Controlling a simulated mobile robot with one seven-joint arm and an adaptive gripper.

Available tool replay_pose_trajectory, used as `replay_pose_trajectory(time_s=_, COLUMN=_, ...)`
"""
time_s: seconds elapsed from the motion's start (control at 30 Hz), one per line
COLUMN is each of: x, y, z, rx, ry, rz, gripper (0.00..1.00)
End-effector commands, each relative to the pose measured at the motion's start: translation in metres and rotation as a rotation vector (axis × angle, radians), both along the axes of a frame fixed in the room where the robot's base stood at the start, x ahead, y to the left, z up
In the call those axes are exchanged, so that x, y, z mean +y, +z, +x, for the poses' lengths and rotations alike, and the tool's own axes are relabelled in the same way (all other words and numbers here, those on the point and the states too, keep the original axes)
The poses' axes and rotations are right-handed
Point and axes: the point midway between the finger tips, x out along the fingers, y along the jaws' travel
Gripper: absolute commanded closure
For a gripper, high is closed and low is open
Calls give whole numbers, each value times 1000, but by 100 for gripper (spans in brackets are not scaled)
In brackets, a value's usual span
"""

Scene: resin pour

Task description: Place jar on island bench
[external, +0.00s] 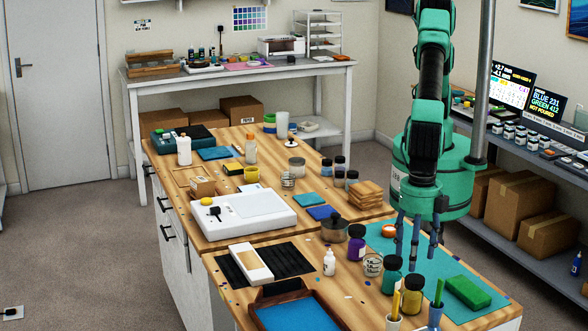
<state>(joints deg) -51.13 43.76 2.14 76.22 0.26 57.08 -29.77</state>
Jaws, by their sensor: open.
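Several dark-lidded jars stand on the wooden island bench (215,225). A purple jar (357,245), a teal jar (391,278) and a yellow-labelled jar (412,298) stand at its near right. Smaller jars, including a blue one (340,164), stand farther back. Which jar the task means cannot be told. My gripper (416,256) points down over the teal mat (440,272), right of the purple jar and above and right of the teal jar. Its fingers are apart, with no jar visible between them. Their exact height above the mat is unclear.
More small jars (510,134) line the right-hand shelf by two screens. A green block (467,292), tool cups and a blue-lined tray (298,315) crowd the bench's near end. A white scale (240,217) occupies its middle. Some bare mat shows around the gripper.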

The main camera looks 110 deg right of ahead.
Motion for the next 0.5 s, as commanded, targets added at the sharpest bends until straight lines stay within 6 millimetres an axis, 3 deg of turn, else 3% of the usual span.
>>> replay_pose_trajectory(time_s=0.27, x=-60, y=63, z=28, rx=-25, ry=-107, rz=30, gripper=40)
replay_pose_trajectory(time_s=0.5, x=-143, y=133, z=47, rx=-56, ry=-246, rz=65, gripper=40)
